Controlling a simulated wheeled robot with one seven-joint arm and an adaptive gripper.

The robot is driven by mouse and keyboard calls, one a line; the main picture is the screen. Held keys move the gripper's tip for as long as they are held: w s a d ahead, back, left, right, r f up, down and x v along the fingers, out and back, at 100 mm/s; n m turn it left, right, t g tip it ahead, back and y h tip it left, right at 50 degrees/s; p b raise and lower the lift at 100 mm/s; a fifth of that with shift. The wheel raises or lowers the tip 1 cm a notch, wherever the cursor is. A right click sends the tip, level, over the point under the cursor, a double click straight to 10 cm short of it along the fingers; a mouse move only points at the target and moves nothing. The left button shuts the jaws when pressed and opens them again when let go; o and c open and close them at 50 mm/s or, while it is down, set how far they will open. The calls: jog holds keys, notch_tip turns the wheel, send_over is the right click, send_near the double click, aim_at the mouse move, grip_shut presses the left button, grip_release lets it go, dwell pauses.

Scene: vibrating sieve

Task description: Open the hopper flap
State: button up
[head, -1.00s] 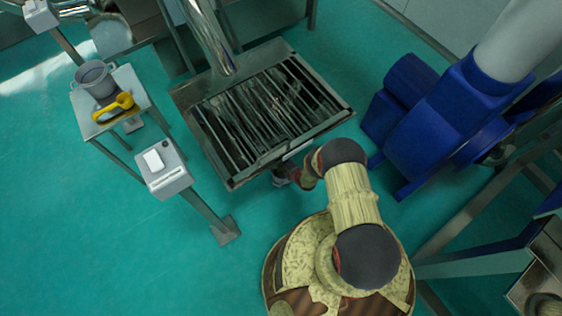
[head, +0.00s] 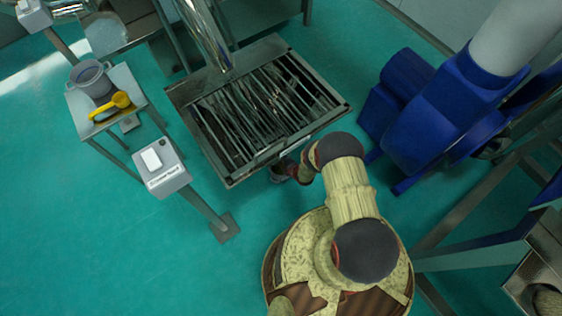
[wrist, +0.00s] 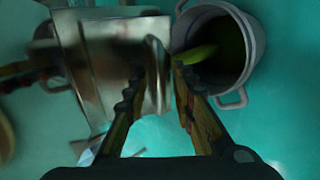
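My gripper (wrist: 158,82) shows in the wrist view with its two fingers apart. A shiny metal piece with a pale upright strip (wrist: 157,60) shows at the fingertips, in the gap between them. It may be the flap, but I cannot tell whether the fingers touch it. It adjoins a boxy metal part (wrist: 85,50) to the left, blurred. In the head view my gripper is mostly hidden by my arm, at the front edge of the sieve (head: 250,160). No hopper flap can be clearly made out there.
A grey pot (wrist: 243,75) with something yellow-green inside is close right of my fingers. A blue motor housing (head: 430,120) stands right of the sieve. A switch box on a post (head: 160,168) and a small table with a pot (head: 90,78) and yellow scoop (head: 115,103) stand left.

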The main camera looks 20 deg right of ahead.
jog(key=v, duration=1.2)
